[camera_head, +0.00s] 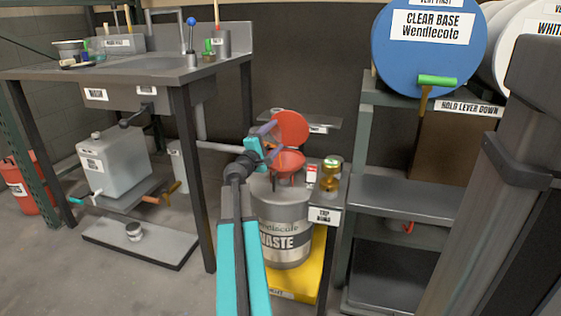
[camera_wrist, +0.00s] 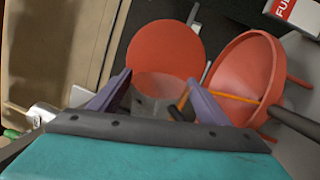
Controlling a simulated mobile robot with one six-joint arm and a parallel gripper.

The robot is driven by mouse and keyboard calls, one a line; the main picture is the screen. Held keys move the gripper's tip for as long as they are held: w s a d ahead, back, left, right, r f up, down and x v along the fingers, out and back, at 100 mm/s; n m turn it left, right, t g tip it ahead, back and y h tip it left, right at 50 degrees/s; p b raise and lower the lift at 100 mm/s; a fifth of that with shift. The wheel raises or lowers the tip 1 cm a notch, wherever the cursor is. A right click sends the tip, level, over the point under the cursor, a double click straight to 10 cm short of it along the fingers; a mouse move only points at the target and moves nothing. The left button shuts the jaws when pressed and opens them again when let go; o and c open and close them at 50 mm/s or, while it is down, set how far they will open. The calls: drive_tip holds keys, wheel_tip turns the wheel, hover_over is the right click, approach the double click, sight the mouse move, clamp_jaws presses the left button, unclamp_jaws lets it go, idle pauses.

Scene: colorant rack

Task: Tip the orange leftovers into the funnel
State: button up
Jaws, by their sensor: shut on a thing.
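A red funnel (camera_head: 289,161) stands over the grey waste can (camera_head: 284,212). A red disc (camera_head: 291,127) stands upright behind and above it. In the wrist view the funnel (camera_wrist: 246,68) is right of my fingers and the disc (camera_wrist: 165,48) is straight ahead. My gripper (camera_head: 268,143) is beside the funnel, shut on a clear, faintly pinkish cup (camera_wrist: 160,86); its tilt is hard to tell. A thin orange streak (camera_wrist: 222,97) runs from near the right finger across the funnel bowl; I cannot tell whether it is poured liquid.
A small stand with a green-and-amber jar (camera_head: 331,175) is right of the funnel. The can stands on a yellow base (camera_head: 310,275). A shelf (camera_head: 395,198) with a blue drum (camera_head: 428,60) is at right, a sink bench (camera_head: 150,68) at left. The floor between has room.

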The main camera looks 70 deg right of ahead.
sight(273, 128)
drive_tip(key=shift+s+m+b, duration=0.35)
drive_tip(key=shift+m+b, duration=0.55)
drive_tip(key=shift+b, duration=0.25)
idle(0.5)
drive_tip(key=shift+r, duration=0.1)
drive_tip(key=shift+w+r+n+p, duration=0.15)
drive_tip(key=shift+n+p, duration=0.15)
drive_tip(key=shift+p, duration=0.35)
drive_tip(key=shift+w+n+p, duration=0.2)
drive_tip(key=shift+n+p, duration=0.4)
drive_tip(key=shift+p, duration=0.4)
drive_tip(key=n+p, duration=0.1)
drive_tip(key=w+p, duration=0.1)
drive_tip(key=shift+w+d+n+p, duration=0.2)
drive_tip(key=shift+w+n+p, duration=0.1)
drive_tip(key=shift+n, duration=0.1)
drive_tip(key=shift+w+f+n+p, duration=0.1)
drive_tip(key=shift+f+n+p, duration=0.2)
drive_tip(key=shift+n, duration=0.1)
drive_tip(key=shift+f, duration=0.15)
drive_tip(key=shift+w+n+t+p, duration=0.2)
drive_tip(key=shift+n+t+p, duration=0.25)
drive_tip(key=shift+n, duration=0.15)
drive_tip(key=n+p, duration=0.1)
drive_tip(key=r+n+p, duration=0.1)
drive_tip(key=p, duration=0.1)
drive_tip(key=shift+w+d+r, duration=0.1)
drive_tip(key=shift+w+r, duration=0.15)
drive_tip(key=shift+w, duration=0.05)
